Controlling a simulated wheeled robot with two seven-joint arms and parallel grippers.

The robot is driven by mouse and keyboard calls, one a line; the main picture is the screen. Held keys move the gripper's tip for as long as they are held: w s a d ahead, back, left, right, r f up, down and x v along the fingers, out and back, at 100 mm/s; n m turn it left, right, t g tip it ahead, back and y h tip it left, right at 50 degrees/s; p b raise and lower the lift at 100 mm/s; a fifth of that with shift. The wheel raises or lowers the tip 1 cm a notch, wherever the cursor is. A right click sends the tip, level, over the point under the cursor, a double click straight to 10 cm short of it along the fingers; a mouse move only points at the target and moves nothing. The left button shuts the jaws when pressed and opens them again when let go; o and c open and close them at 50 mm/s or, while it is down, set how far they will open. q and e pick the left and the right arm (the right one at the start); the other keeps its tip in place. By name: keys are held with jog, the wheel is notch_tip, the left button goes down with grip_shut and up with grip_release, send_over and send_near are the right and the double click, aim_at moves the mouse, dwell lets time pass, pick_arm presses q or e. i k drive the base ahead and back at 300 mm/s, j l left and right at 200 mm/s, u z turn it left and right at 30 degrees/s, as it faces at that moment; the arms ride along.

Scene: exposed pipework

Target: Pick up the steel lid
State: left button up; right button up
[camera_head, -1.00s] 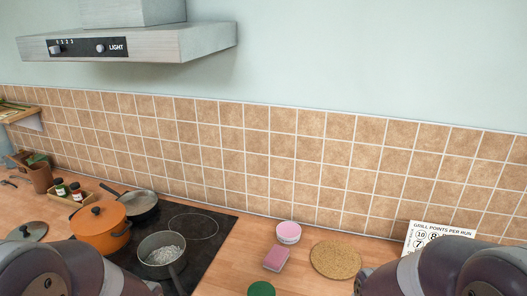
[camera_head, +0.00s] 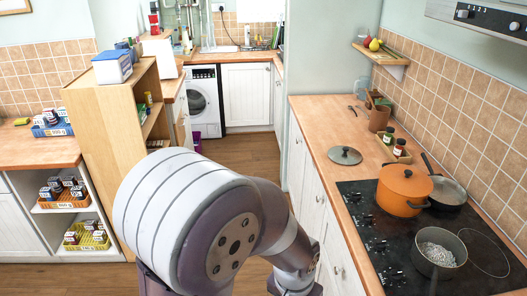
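The steel lid (camera_head: 345,155) lies flat on the wooden counter, a grey disc with a dark knob on top. It sits just beyond the far left corner of the black cooktop (camera_head: 383,250), left of the orange pot. One of my arms fills the lower middle of the view and bends down towards the cabinet fronts. Its gripper is out of view, and so is my other gripper.
The orange lidded pot (camera_head: 404,186), a frying pan (camera_head: 446,191) and a grey pot with white contents (camera_head: 439,251) stand on the cooktop. Beyond the lid are a bottle tray (camera_head: 398,152) and a brown container (camera_head: 378,116). Counter around the lid is clear.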

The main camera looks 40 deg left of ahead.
aim_at(344, 155)
jog(key=u, duration=0.65)
jog(key=i+j+z, duration=0.15)
jog(key=i+j, duration=0.4)
jog(key=i, duration=0.2)
jog(key=i+j+z, duration=0.15)
jog(key=i+j, duration=0.55)
jog(key=i+j+z, duration=0.15)
jog(key=i+j, duration=0.55)
jog(key=i+j+z, duration=0.15)
jog(key=i+j, duration=0.45)
jog(key=j, duration=0.25)
